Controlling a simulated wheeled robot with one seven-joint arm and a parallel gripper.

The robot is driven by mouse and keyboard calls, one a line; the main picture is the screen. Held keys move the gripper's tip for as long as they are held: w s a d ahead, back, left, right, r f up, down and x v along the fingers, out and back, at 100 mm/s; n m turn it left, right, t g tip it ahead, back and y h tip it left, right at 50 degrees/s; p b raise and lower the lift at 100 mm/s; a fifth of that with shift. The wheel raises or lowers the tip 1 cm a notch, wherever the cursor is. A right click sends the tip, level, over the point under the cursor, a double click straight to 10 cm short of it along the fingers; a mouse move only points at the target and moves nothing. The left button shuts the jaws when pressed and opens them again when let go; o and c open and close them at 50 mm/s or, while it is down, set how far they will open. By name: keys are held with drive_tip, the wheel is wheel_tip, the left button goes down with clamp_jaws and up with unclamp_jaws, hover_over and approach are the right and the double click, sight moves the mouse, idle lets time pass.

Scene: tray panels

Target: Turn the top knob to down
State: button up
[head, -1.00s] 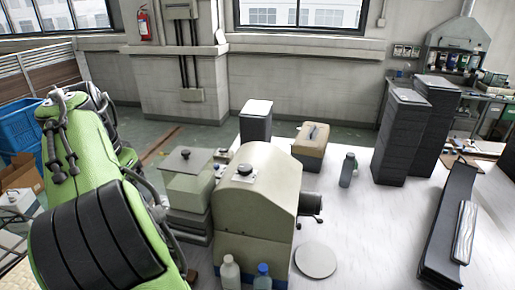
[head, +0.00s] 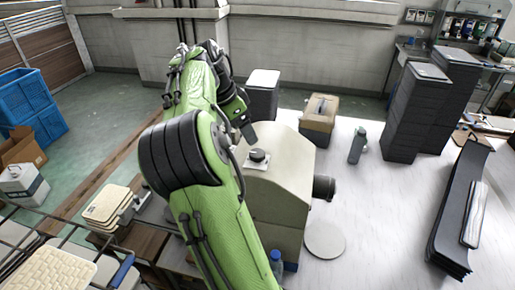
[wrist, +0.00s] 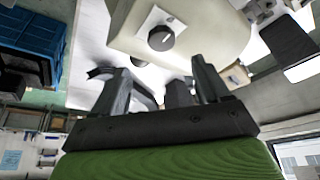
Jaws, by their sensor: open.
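A cream housing (head: 285,180) stands on the white table, with a black round top knob (head: 257,155) on a small white plate on its upper face. A light mark shows on the knob (wrist: 160,38) in the wrist view, where it lies beyond my fingers. My gripper (head: 246,128) is just behind and left of the knob in the head view, apart from it. In the wrist view my gripper (wrist: 150,68) has its two dark fingers spread with nothing between them. A dark cylindrical part (head: 324,187) sticks out of the housing's right side.
A round light disc (head: 325,239) and a blue-capped bottle (head: 276,264) are by the housing. A tan box (head: 319,120), a grey-green bottle (head: 357,146) and dark stacks (head: 415,110) stand farther right. Table between them is clear.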

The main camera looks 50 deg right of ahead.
sight(257, 153)
drive_tip(key=x, duration=1)
drive_tip(key=shift+w+d, duration=0.1)
drive_tip(key=shift+w, duration=0.05)
drive_tip(key=c, duration=1)
